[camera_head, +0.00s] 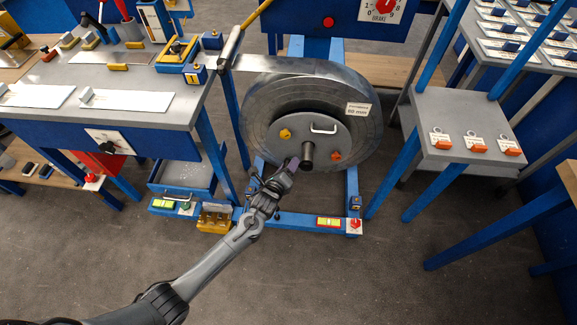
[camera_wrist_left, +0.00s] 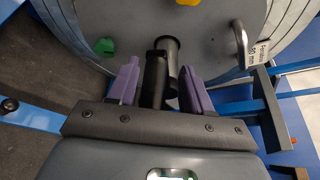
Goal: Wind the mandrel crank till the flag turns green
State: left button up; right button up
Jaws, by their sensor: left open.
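A large grey coil (camera_head: 262,113) stands on a blue stand, with a round grey plate (camera_head: 300,128) on its face. The plate carries a pale bar handle (camera_head: 323,129), a yellow knob (camera_head: 285,134) and an orange knob (camera_head: 335,156). A dark mandrel shaft (camera_head: 308,150) sticks out of its centre. My left gripper (camera_head: 291,164) is at the shaft's lower left. In the wrist view its purple fingers (camera_wrist_left: 160,78) are apart, with the dark shaft (camera_wrist_left: 156,72) showing between them; contact cannot be told. That view also shows a green knob (camera_wrist_left: 104,46). I cannot identify the flag. My right gripper is out of view.
A workbench (camera_head: 130,73) with a grey strip leading to the coil stands at left. A small grey shelf (camera_head: 460,110) with orange-tagged items is at right. The floor in front is clear.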

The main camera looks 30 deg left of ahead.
pick_arm(q)
jog(key=shift+s+r, duration=0.25)
jog(key=shift+s, duration=0.15)
jog(key=p+v, duration=0.4)
jog(key=v, duration=0.5)
jog(key=shift+s+f, duration=0.15)
jog(key=shift+s, duration=0.3)
